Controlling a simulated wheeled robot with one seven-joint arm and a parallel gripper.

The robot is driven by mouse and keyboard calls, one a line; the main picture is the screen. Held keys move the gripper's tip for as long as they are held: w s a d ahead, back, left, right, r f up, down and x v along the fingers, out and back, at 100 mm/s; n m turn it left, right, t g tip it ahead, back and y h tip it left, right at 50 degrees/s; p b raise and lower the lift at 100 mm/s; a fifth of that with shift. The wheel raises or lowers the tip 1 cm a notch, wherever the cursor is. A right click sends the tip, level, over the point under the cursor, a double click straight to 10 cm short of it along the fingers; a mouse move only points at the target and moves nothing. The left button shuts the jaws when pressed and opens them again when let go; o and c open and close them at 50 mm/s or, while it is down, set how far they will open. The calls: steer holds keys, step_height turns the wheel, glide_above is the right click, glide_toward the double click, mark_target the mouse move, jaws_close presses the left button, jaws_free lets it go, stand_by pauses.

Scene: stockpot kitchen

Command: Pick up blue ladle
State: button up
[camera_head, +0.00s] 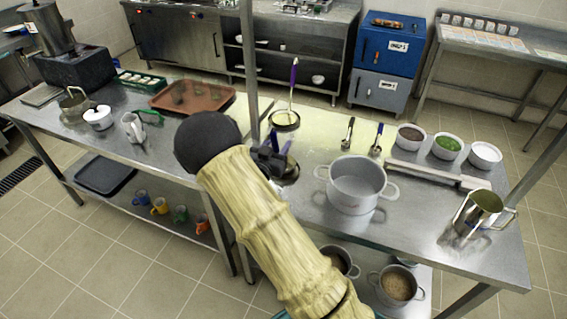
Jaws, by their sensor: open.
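A ladle with a blue handle (379,133) is on the steel table, right of centre and behind the large pot. It stands clear of my gripper. My gripper (277,160) is left of it, low over the table beside a dark round dish, partly hidden by my arm. Its jaws are open. A purple-blue handle shows right at the jaws; I cannot tell whether it lies between them, and its lower end is hidden.
A large steel pot (354,187) stands right of my arm. A black-handled ladle (348,132) is left of the blue one. A purple-handled ladle (292,85) stands in a pan (284,127) behind my gripper. An upright post (250,60) rises beside my gripper. Bowls (447,146) stand at right.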

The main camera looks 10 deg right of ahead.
steer(key=shift+x, duration=0.85)
jaws_close()
